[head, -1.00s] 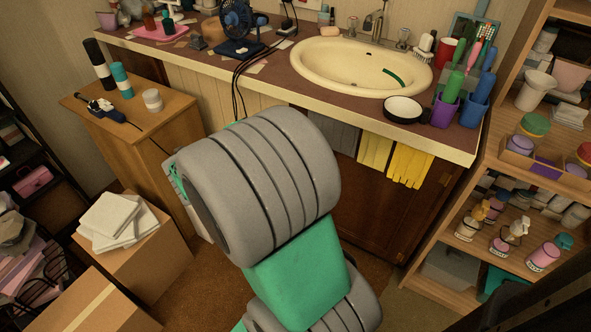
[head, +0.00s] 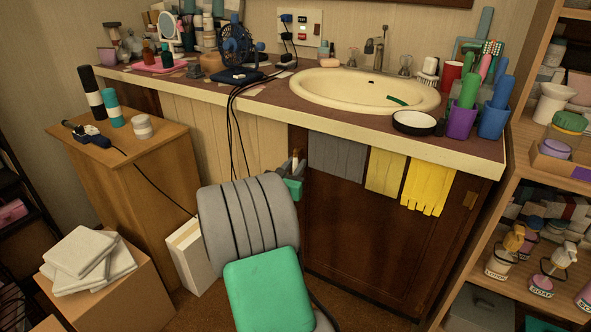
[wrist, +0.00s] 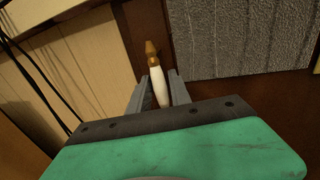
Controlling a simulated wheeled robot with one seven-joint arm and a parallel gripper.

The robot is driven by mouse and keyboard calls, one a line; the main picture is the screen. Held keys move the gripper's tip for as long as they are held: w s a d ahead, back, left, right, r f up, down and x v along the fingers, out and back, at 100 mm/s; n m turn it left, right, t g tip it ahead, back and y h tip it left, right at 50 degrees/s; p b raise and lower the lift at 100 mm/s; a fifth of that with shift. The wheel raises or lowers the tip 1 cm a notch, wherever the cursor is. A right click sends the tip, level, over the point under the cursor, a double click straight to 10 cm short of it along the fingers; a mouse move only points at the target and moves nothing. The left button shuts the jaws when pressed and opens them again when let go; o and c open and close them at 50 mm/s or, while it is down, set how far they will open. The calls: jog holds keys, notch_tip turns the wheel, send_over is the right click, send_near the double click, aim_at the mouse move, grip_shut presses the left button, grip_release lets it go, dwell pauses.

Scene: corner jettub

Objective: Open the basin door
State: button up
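The basin door (head: 350,235) is a dark brown wooden panel below the sink counter, and it looks closed. Its slim handle, white with a brass-coloured end, shows in the wrist view (wrist: 160,88), near the left edge of the door. My gripper (head: 292,167) is at the door's upper left, partly hidden behind my arm in the head view. In the wrist view, my gripper's two grey fingers (wrist: 161,90) stand apart, one on each side of the handle. I cannot tell whether either finger touches it.
Grey cloth (head: 337,156) and yellow cloths (head: 427,188) hang over the door's top. Black cables (head: 235,125) hang left of it. A wooden cabinet (head: 150,190), a white box (head: 192,258) and a carton with towels (head: 85,300) stand left. A shelf (head: 500,225) stands right.

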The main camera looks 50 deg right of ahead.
jog(key=shift+c, duration=0.4)
grip_shut()
dwell(1.0)
